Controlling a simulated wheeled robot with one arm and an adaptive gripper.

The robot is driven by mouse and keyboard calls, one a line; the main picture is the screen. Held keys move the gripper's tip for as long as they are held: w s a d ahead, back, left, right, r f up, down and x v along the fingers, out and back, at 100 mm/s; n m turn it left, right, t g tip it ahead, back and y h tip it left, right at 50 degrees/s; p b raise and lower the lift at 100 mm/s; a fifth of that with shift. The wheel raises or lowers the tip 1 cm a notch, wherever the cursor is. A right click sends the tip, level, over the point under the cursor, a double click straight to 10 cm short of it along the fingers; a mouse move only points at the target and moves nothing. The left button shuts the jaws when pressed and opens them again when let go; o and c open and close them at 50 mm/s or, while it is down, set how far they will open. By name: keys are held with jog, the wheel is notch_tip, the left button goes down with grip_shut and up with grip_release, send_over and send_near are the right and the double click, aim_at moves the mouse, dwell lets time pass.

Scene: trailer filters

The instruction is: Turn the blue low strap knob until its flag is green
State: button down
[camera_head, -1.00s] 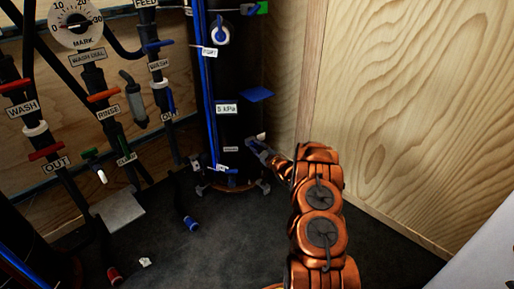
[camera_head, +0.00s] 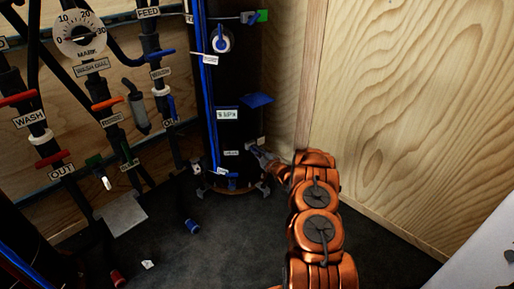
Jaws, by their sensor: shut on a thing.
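The black upright filter column (camera_head: 238,60) stands in the corner with a blue strip down its left side. My gripper (camera_head: 256,150) is at the lower right side of the column, shut on a small part there. This is where the low strap knob appears to be; my fingers cover most of it, and its blue colour is hard to make out. A small pale tag (camera_head: 261,141) shows just above my fingers. I cannot make out a green flag there. A green flag (camera_head: 262,15) shows high on the column, beside the upper fitting.
A blue plate (camera_head: 257,100) juts from the column above my gripper. A wooden wall (camera_head: 390,110) is close on the right. Pipes with coloured handles and a round dial (camera_head: 80,35) are at the left. A blue-ended hose (camera_head: 191,226) lies on the dark floor.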

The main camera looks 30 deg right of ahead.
jog(key=n+p, duration=0.3)
jog(key=p, duration=0.1)
jog(key=shift+r+p, duration=0.1)
jog(key=shift+p, duration=0.3)
jog(key=shift+n, duration=0.3)
jog(key=c, duration=1.2)
grip_release()
jog(key=s, duration=1.2)
jog(key=shift+d, duration=0.3)
